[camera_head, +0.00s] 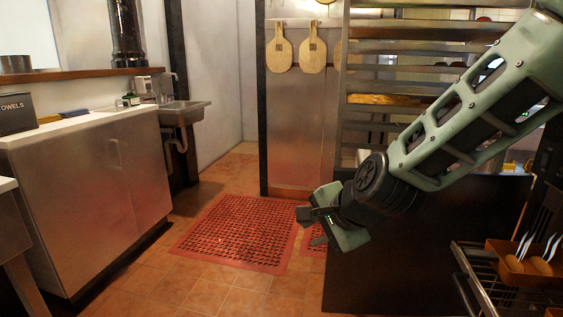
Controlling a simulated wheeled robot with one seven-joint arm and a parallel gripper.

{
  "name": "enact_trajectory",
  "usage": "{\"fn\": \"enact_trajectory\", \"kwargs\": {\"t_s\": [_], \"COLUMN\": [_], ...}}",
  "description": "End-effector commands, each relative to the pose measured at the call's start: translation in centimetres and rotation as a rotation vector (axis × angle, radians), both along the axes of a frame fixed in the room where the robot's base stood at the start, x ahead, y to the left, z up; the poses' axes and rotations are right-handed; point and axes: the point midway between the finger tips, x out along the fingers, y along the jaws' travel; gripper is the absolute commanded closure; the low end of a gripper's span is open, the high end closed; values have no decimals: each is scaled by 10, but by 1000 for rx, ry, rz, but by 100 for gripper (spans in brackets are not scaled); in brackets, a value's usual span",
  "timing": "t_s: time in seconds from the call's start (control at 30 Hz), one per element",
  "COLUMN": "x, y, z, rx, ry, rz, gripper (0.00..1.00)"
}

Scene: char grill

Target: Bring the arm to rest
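My arm (467,110) reaches in from the upper right and slopes down to the left. It is green with dark joints. My gripper (312,228) is at its lower end, in mid-picture, in front of the red floor mat and the dark counter side. Its fingers point left and down.
A dark counter panel (415,255) stands behind and below the arm. A steel cabinet (95,190) and a sink (185,106) are at left. Tiled floor (215,297) and a red mat (240,228) lie between.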

Motion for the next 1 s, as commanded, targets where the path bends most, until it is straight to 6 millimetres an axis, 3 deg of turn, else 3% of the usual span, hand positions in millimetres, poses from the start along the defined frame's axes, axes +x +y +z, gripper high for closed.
{"fn": "enact_trajectory", "kwargs": {"t_s": [0.03,0.1,0.2,0.3,0.5,0.57,0.87,1.0], "x": [-38,-86,-144,-191,-259,-268,-265,-265], "y": [9,11,1,-18,-68,-78,-75,-75], "z": [0,-4,-10,-15,-19,-9,57,99], "rx": [-99,-235,-403,-539,-753,-785,-775,-774], "ry": [3,11,23,38,87,99,98,97], "rz": [195,457,786,1059,1516,1591,1572,1570], "gripper": [75,75,75,75,75,75,75,75]}}
